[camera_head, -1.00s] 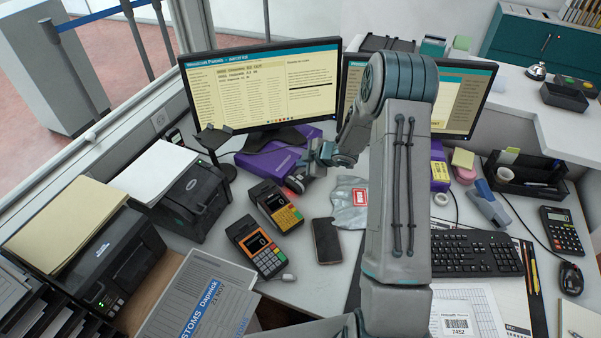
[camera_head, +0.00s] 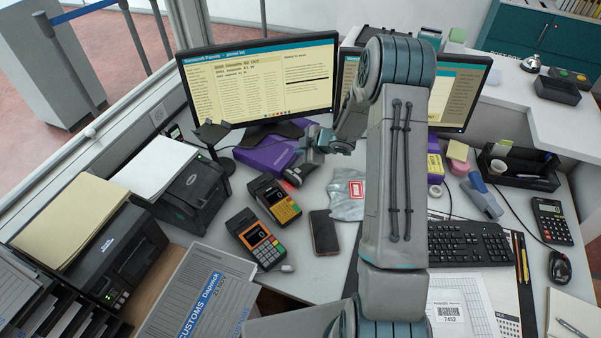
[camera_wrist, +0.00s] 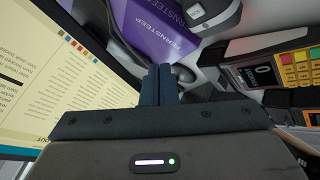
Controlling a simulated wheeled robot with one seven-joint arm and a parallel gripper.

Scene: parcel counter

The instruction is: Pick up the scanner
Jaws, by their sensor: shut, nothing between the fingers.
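The scanner (camera_head: 293,176) appears to be the small dark device with a reddish spot, lying in front of the purple box in the head view. My gripper (camera_head: 309,153) is beside and just above it, and partly covers it. In the wrist view my gripper's two dark fingers (camera_wrist: 160,84) are together with nothing between them. Dark shapes show just beyond and beside the fingertips there. I cannot tell clearly which of them belong to the scanner.
A purple box (camera_head: 268,153) lies behind the scanner, below the left monitor (camera_head: 262,85). Two card terminals (camera_head: 257,240) (camera_head: 275,201) stand in front, with a phone (camera_head: 324,232) and a grey bag (camera_head: 347,196) to their right. A black stand (camera_head: 212,133) rises at the left.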

